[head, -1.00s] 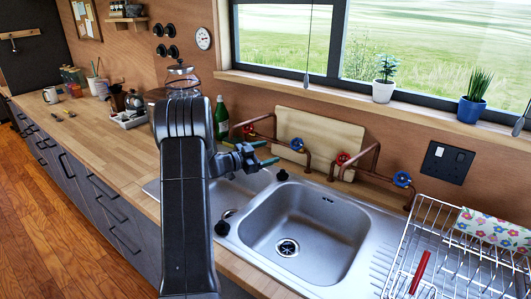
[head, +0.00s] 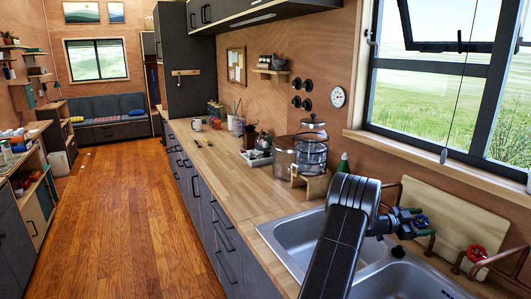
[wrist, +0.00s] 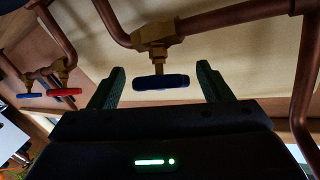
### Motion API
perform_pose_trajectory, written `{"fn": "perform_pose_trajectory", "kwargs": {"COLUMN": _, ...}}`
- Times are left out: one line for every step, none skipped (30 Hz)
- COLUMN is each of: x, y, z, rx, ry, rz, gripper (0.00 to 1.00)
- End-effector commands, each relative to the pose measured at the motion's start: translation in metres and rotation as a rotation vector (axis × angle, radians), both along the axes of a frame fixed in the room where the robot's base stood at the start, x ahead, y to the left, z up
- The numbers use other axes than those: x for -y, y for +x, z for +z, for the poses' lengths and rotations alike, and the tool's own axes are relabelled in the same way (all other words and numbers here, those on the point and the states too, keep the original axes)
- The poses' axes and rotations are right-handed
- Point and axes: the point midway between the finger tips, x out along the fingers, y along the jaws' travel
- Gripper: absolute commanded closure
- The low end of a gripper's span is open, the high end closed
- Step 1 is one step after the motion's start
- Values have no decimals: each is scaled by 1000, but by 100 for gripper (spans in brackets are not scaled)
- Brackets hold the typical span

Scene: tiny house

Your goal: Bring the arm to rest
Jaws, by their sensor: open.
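My gripper (head: 424,223) is at the end of my black arm, above the sink and in front of the copper taps. In the wrist view my gripper (wrist: 162,88) is open, its two green fingers apart with nothing held. A blue tap handle (wrist: 162,81) shows between the fingers in that view; I cannot tell how far beyond them it is. In the head view the blue tap handle (head: 421,221) appears right by the fingertips, and a red tap handle (head: 476,253) is to the right.
The double sink (head: 294,240) lies below my arm. A green bottle (head: 343,164) and a glass dispenser (head: 311,142) stand behind it. The wooden counter (head: 222,180) runs away to the left. The wooden floor (head: 120,215) beside it is clear.

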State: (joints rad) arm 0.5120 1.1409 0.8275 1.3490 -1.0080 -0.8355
Motion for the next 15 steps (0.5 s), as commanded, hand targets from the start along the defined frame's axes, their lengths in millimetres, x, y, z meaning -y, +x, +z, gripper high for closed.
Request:
{"fn": "perform_pose_trajectory", "kwargs": {"x": 1, "y": 0, "z": 0, "rx": -3, "ry": -2, "rz": 6, "gripper": 28}}
{"fn": "perform_pose_trajectory", "kwargs": {"x": 0, "y": 0, "z": 0, "rx": -6, "ry": -3, "rz": 11, "gripper": 28}}
{"fn": "perform_pose_trajectory", "kwargs": {"x": 0, "y": 0, "z": -1, "rx": -9, "ry": -4, "rz": 14, "gripper": 28}}
{"fn": "perform_pose_trajectory", "kwargs": {"x": 0, "y": 0, "z": -1, "rx": -10, "ry": -4, "rz": 16, "gripper": 28}}
{"fn": "perform_pose_trajectory", "kwargs": {"x": 0, "y": 0, "z": -1, "rx": -11, "ry": -5, "rz": 18, "gripper": 28}}
{"fn": "perform_pose_trajectory", "kwargs": {"x": 0, "y": 0, "z": 0, "rx": -12, "ry": -5, "rz": 18, "gripper": 28}}
{"fn": "perform_pose_trajectory", "kwargs": {"x": 0, "y": 0, "z": 0, "rx": -12, "ry": -5, "rz": 19, "gripper": 28}}
{"fn": "perform_pose_trajectory", "kwargs": {"x": 0, "y": 0, "z": 0, "rx": -12, "ry": -5, "rz": 18, "gripper": 28}}
{"fn": "perform_pose_trajectory", "kwargs": {"x": 0, "y": 0, "z": 0, "rx": -11, "ry": -5, "rz": 18, "gripper": 28}}
{"fn": "perform_pose_trajectory", "kwargs": {"x": 0, "y": 0, "z": 0, "rx": -11, "ry": -5, "rz": 18, "gripper": 28}}
{"fn": "perform_pose_trajectory", "kwargs": {"x": 0, "y": 0, "z": 0, "rx": -11, "ry": -5, "rz": 18, "gripper": 28}}
{"fn": "perform_pose_trajectory", "kwargs": {"x": 0, "y": 0, "z": 0, "rx": -11, "ry": -5, "rz": 18, "gripper": 28}}
{"fn": "perform_pose_trajectory", "kwargs": {"x": -1, "y": 0, "z": 0, "rx": -11, "ry": -5, "rz": 18, "gripper": 28}}
{"fn": "perform_pose_trajectory", "kwargs": {"x": -2, "y": 0, "z": 0, "rx": -10, "ry": -5, "rz": 17, "gripper": 28}}
{"fn": "perform_pose_trajectory", "kwargs": {"x": -3, "y": 0, "z": 0, "rx": -8, "ry": -4, "rz": 14, "gripper": 28}}
